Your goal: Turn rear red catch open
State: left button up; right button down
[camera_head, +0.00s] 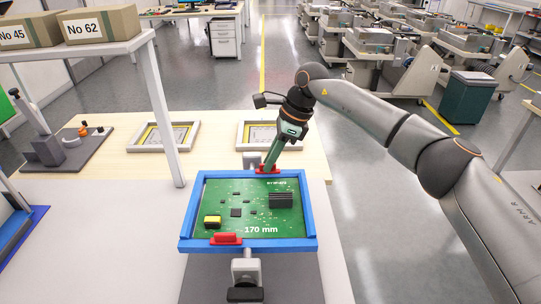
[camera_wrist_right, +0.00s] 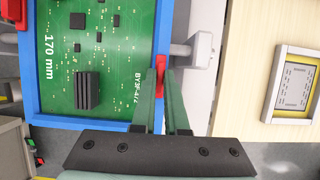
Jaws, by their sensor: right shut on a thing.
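The rear red catch (camera_head: 277,171) sits at the far edge of a blue frame (camera_head: 188,216). It also shows in the right wrist view (camera_wrist_right: 160,64), at the frame's edge. My right gripper (camera_head: 267,167) reaches down to it from above, and its fingers are shut on it, hiding part of it. The catch lies along the frame's edge in the wrist view. A green circuit board (camera_head: 236,213) lies inside the frame. The front red catch (camera_head: 226,238) is at the near edge, lying along it. My left gripper is in neither view.
The frame is held by grey clamps, the near one (camera_head: 246,271) in front. Two light frames (camera_head: 163,136) lie on the wooden table behind. A shelf post (camera_head: 164,110) stands to the left, under boxes (camera_head: 99,24). A dark fixture (camera_head: 60,150) stands at far left.

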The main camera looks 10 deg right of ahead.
dwell(0.4)
jog(key=c, duration=0.9)
grip_release()
jog(key=shift+c, duration=0.2)
jog(key=v, duration=1.2)
jog(key=shift+r, duration=0.25)
jog(key=shift+d, duration=0.1)
